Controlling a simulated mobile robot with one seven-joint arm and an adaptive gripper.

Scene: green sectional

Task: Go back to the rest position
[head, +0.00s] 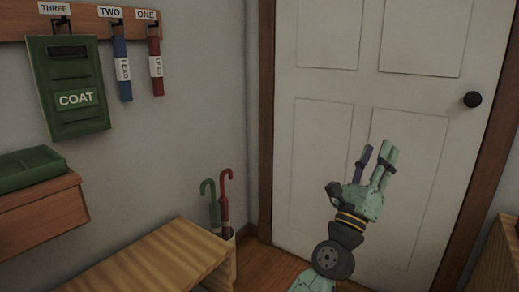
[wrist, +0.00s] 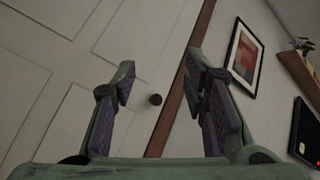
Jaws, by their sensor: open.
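My gripper (head: 376,158) is raised in front of the white door (head: 325,197) in the head view, with its fingers pointing up. In the wrist view my gripper (wrist: 165,95) has its two fingers well apart, and nothing is between them. The door (wrist: 50,65) and its dark knob (wrist: 155,99) show beyond the fingers. The gripper is apart from the hanging things on the left wall.
A green coat bag (head: 70,85), a blue lead (head: 122,70) and a red lead (head: 156,67) hang from labelled hooks. A picture (wrist: 244,57) hangs beyond the door.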

